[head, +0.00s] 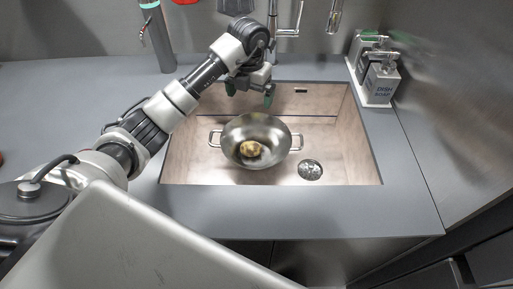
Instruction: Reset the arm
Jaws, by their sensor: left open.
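My left arm comes in from the left and reaches across the counter to the sink. My left gripper (250,94) is open and empty above the back part of the sink, with its green-tipped fingers apart. It is behind and above a metal pan (276,132) with two side handles. The pan stands in the sink (340,160) and holds a small yellowish-brown item (250,149). The gripper appears apart from the pan. My right gripper is not in view.
A dish soap dispenser (381,80) and another bottle stand in a white holder at the sink's back right. A faucet (289,31) rises behind the sink. The drain (310,169) is right of the pan. The grey counter (60,95) at left is mostly clear.

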